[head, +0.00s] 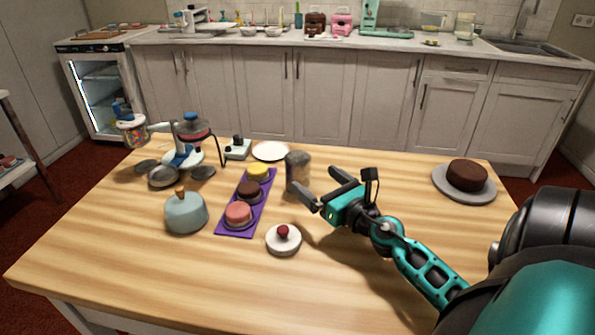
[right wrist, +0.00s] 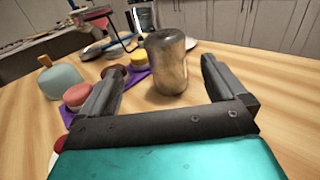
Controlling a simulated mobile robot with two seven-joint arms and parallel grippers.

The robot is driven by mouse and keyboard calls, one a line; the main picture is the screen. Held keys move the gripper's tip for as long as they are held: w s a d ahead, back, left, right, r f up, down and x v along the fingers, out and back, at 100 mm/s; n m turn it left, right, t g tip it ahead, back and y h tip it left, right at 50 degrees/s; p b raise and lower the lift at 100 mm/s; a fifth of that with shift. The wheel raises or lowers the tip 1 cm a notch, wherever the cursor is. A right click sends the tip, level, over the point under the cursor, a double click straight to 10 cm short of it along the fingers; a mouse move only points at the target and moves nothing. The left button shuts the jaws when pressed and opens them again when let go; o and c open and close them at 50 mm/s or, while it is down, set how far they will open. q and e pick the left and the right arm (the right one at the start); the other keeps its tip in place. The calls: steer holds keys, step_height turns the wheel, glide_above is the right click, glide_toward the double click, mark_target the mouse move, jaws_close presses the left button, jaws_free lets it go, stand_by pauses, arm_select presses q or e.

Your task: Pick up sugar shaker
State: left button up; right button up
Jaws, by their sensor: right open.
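The sugar shaker appears to be the grey, mottled cylinder (head: 298,171) standing upright on the table, right of the purple tray. In the right wrist view the cylinder (right wrist: 167,62) stands ahead of my right gripper, between the lines of its two fingers. My right gripper (head: 327,188) is open and empty, just to the right of the cylinder, with its fingers pointing toward it. The fingers show on both sides in the right wrist view (right wrist: 160,75). A gap seems to remain between the fingertips and the cylinder. My left gripper is not in view.
A purple tray (head: 233,229) with several small cakes lies left of the cylinder. A small white dish (head: 283,244) with a red ball is in front. A white plate (head: 271,151) lies behind. A chocolate cake (head: 467,175) stands at right. The front of the table is clear.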

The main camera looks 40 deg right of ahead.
mark_target(306, 170)
steer(key=w, duration=0.4)
steer(key=shift+d, duration=0.25)
steer(key=w, duration=0.1)
steer(key=w+d, duration=0.1)
steer(key=w, duration=0.2)
steer(key=shift+w+d+f, duration=0.15)
steer(key=shift+f, duration=0.1)
steer(key=shift+w, duration=0.5)
steer(key=c, duration=1.2)
